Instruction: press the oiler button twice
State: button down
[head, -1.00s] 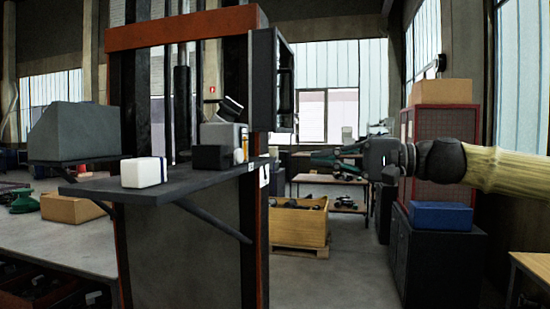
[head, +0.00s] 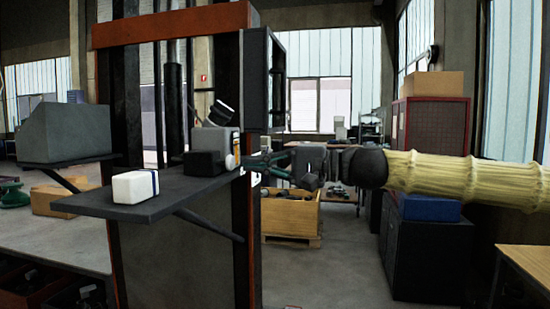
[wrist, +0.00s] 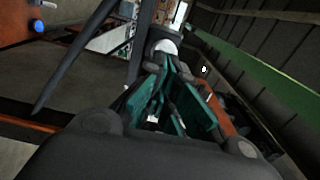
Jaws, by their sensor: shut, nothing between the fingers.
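The likely oiler is a grey and black unit (head: 219,141) with a tilted black top, standing at the right end of the dark shelf. A pale round part (head: 231,161), possibly its button, shows on its right side. My gripper (head: 246,163) has teal fingers and reaches in from the right, with its tips close to that round part. In the wrist view, my gripper (wrist: 164,66) is shut and empty, pointing at a white round piece (wrist: 165,46) just beyond the tips. I cannot tell whether they touch.
A white box (head: 135,186) lies on the front of the shelf (head: 170,198). The shelf hangs on a column with a red-orange crossbeam (head: 175,25). A wooden crate (head: 290,217) stands on the floor behind my gripper. A blue box (head: 429,208) sits on a dark cabinet at right.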

jog(key=shift+p+x, duration=0.35)
jog(key=shift+x, duration=0.7)
jog(key=shift+b+x, duration=0.95)
jog(key=shift+x, duration=0.15)
jog(key=b+v, duration=0.3)
jog(key=v, duration=1.1)
jog(key=shift+b, duration=0.35)
jog(key=shift+d, duration=0.1)
